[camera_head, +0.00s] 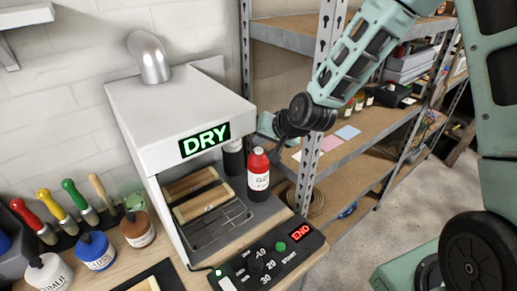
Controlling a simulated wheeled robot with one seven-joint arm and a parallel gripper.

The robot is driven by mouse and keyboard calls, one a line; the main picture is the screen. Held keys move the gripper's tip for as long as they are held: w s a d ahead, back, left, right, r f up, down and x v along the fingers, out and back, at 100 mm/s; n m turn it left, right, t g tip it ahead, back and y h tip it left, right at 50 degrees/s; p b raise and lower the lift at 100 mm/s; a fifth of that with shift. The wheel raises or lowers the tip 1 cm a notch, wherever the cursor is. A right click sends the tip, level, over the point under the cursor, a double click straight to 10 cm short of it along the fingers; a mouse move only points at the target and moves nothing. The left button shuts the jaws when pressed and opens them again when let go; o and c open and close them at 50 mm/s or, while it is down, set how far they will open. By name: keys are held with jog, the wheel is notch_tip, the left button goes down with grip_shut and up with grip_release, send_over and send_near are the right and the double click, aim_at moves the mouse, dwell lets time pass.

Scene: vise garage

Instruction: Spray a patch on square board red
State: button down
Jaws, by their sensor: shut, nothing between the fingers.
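A dark container with a red top and a white label (258,172) stands upright at the right front corner of the white booth; its label is too small to read surely. Two wooden pieces, one brown (190,183) and one lighter (203,203), rest inside the booth above a wire rack. I cannot tell whether either is the square board, and no red patch shows on them. My gripper (254,154) is behind and above the red-topped container, partly hidden. It is shut and empty, and I cannot tell whether it touches anything.
The white booth (170,105) has a lit DRY sign (205,139). A control panel (265,265) in front shows END. Paint jars (94,250) and handled tools (78,197) crowd the left bench. A metal shelf (330,155) stands behind my arm.

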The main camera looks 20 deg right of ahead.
aim_at(261, 151)
dwell(0.3)
jog(key=shift+f+b, duration=0.45)
jog(key=shift+f, duration=0.05)
jog(key=shift+f+b, duration=0.3)
jog(key=shift+f, duration=0.05)
dwell(0.5)
jog(key=shift+r, duration=0.1)
jog(key=shift+r+p, duration=0.65)
jog(key=shift+r, duration=0.1)
notch_tip(261, 151, up, 6)
jog(key=p, duration=0.4)
jog(key=shift+p, duration=0.35)
dwell(2.2)
